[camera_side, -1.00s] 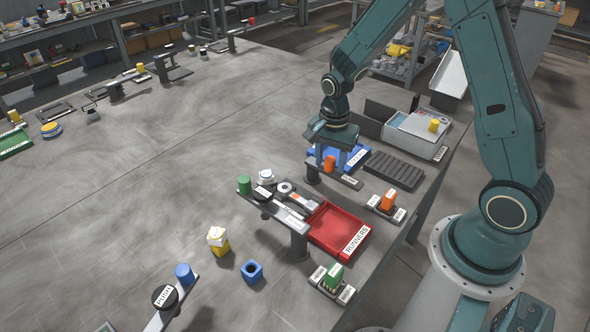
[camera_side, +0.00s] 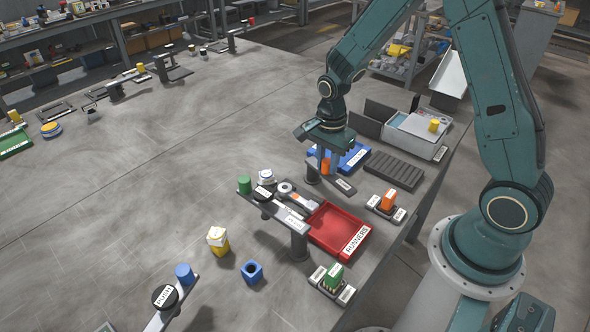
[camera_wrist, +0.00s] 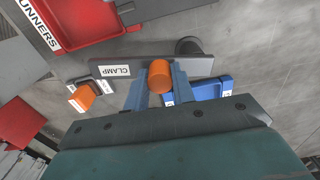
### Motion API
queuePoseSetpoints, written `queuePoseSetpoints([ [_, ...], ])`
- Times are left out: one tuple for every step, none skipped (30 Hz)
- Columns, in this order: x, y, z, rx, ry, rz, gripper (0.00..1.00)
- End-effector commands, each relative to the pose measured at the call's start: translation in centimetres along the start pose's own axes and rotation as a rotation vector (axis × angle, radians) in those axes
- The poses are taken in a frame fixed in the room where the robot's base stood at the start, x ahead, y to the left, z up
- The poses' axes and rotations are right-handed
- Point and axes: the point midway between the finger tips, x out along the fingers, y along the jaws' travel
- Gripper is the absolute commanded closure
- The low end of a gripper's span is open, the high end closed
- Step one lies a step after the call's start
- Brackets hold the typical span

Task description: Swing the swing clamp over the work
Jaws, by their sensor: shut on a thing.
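The swing clamp (camera_side: 343,184) is a dark flat bar with a white label, set on a short dark post. Its orange knob (camera_side: 326,167) stands up from the bar. In the wrist view the bar (camera_wrist: 198,65) carries the label CLAMP, and the orange knob (camera_wrist: 160,76) sits between my fingers. My gripper (camera_side: 322,162) points down and is shut on this knob. A grey plate (camera_side: 300,222) on posts, with a ring-shaped metal part (camera_side: 286,188) on it, lies in front and left of the clamp. The bar is apart from that part.
A red RUNNERS tray (camera_side: 337,230) stands beside the plate. A blue tray (camera_side: 352,157) lies behind my gripper, partly hidden. A dark ribbed rack (camera_side: 394,169) and an orange switch (camera_side: 388,200) are to the right. A green cylinder (camera_side: 244,184) stands at the plate's left end.

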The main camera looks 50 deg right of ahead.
Motion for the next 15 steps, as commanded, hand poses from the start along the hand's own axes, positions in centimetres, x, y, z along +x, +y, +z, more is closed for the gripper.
queuePoseSetpoints([
  [0.0, -0.1, 0.2, 0.038, 0.000, 0.000, 1.00],
  [0.0, -0.1, 0.3, 0.063, 0.000, 0.000, 1.00],
  [0.0, -0.1, 0.5, 0.097, 0.000, 0.000, 1.00],
  [0.0, -0.2, 0.7, 0.123, 0.000, 0.000, 1.00],
  [0.0, -0.2, 0.8, 0.151, 0.000, 0.000, 1.00],
  [0.0, -0.3, 0.9, 0.187, 0.000, 0.000, 1.00],
  [0.0, -0.4, 1.1, 0.215, 0.000, 0.000, 1.00],
  [0.0, -0.4, 1.2, 0.244, 0.000, 0.000, 1.00],
  [0.0, -0.5, 1.4, 0.282, 0.000, 0.000, 1.00],
  [0.0, -0.6, 1.5, 0.310, 0.000, 0.000, 1.00],
  [0.0, -0.6, 1.6, 0.339, 0.000, 0.000, 1.00],
  [0.0, -0.7, 1.8, 0.376, 0.000, 0.000, 1.00],
  [0.0, -0.8, 1.9, 0.404, 0.000, 0.000, 1.00],
  [0.0, -0.9, 2.0, 0.433, 0.000, 0.000, 1.00],
  [0.0, -1.0, 2.2, 0.470, 0.000, 0.000, 1.00],
])
